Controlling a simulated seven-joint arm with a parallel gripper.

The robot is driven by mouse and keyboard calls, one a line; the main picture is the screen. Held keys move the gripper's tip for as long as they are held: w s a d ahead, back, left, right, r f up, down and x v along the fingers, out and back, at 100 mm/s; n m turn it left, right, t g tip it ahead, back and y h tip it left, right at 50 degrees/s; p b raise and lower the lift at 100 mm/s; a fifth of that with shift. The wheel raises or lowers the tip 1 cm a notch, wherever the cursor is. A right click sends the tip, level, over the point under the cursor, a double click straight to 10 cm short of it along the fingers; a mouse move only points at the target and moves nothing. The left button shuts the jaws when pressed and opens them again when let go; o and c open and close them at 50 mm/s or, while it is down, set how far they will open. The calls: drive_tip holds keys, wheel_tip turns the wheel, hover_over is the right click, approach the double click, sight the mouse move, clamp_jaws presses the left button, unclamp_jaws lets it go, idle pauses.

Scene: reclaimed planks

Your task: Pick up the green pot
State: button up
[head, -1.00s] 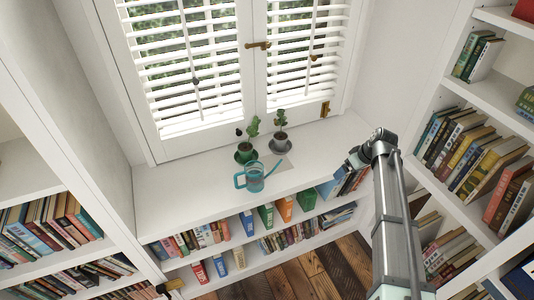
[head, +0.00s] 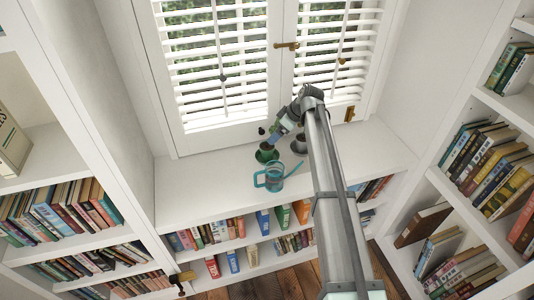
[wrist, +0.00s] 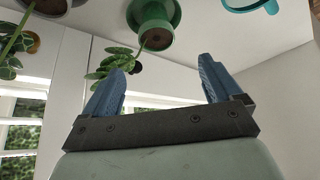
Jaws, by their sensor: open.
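The green pot (head: 266,154) stands on the white window shelf (head: 215,190), left of a grey pot, in the head view. My gripper (head: 274,136) is just above and beside it, partly covering its plant. In the wrist view, which looks upside down, the green pot (wrist: 155,17) is at the top, beyond the fingertips. Its plant leaves (wrist: 118,62) hang near the left finger. My gripper (wrist: 163,72) is open, with two blue fingers spread apart and nothing between them that I can make out.
A teal watering can (head: 271,179) stands in front of the green pot. The grey pot (head: 299,145) is close on its right. Shuttered windows (head: 215,65) rise behind. Bookshelves flank both sides. The shelf's left part is clear.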

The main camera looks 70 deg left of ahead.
hover_over(266, 148)
drive_tip(key=w+d, duration=0.2)
drive_tip(key=f, duration=0.5)
drive_tip(key=shift+a, duration=0.2)
drive_tip(key=shift+w+x, duration=0.2)
drive_tip(key=shift+x, duration=1.4)
drive_tip(key=shift+w+x, duration=0.15)
drive_tip(key=shift+x, duration=1.45)
drive_tip(key=shift+d+f, duration=0.1)
drive_tip(key=c, duration=1.4)
drive_tip(key=shift+r, duration=6.45)
drive_tip(key=shift+c, duration=0.2)
wheel_tip(266, 148, down, 9)
drive_tip(key=m, duration=0.2)
drive_tip(key=m+t+y, duration=0.1)
drive_tip(key=m, duration=0.1)
drive_tip(key=shift+w+f+t, duration=0.1)
drive_tip(key=shift+f+t, duration=0.1)
drive_tip(key=shift+t, duration=0.1)
drive_tip(key=shift+f, duration=1.45)
